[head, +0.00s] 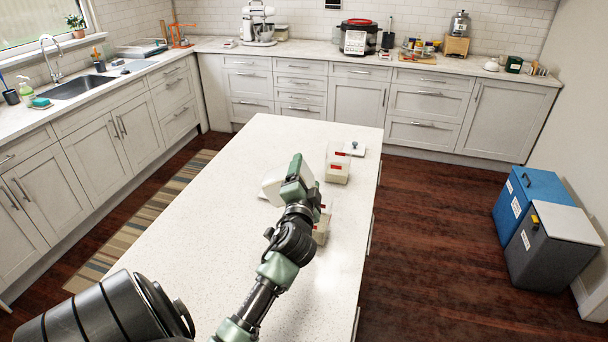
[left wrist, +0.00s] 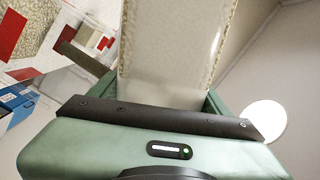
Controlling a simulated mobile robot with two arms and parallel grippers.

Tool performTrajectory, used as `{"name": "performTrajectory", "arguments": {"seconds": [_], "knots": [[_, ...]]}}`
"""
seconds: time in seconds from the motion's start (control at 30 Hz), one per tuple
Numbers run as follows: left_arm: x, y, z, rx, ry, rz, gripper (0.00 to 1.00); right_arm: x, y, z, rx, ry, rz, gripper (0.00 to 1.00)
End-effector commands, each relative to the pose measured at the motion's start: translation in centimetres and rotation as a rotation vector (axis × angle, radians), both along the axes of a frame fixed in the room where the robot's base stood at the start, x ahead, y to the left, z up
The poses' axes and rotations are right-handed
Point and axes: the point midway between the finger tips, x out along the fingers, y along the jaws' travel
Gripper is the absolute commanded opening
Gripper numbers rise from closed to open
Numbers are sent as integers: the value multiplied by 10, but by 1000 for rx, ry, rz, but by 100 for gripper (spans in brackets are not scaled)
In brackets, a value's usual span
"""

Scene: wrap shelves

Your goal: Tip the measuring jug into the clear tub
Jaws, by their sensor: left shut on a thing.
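My left gripper (head: 298,182) is shut on a whitish, translucent vessel, which I take for the measuring jug (head: 273,187), above the island counter. In the left wrist view the jug (left wrist: 165,75) rises between the fingers, with tan specks along its edges. It looks tilted; I cannot tell whether anything pours. A clear tub (head: 337,172) with a red label stands just beyond the gripper. Another clear tub (head: 321,232) is partly hidden behind the gripper. In the wrist view a red-labelled container with grainy contents (left wrist: 45,38) shows at upper left. My right gripper is out of view.
The counter left of the arm is clear. Blue (head: 528,198) and grey (head: 551,248) bins stand on the floor at right.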

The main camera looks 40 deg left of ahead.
Motion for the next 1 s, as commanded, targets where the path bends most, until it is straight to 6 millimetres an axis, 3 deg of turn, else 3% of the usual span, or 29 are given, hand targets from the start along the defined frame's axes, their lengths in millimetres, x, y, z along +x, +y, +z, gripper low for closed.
{"name": "performTrajectory", "arguments": {"seconds": [1.0], "knots": [[-1, -2, 1, 29, 18, -1, 4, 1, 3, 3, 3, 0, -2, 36]]}}
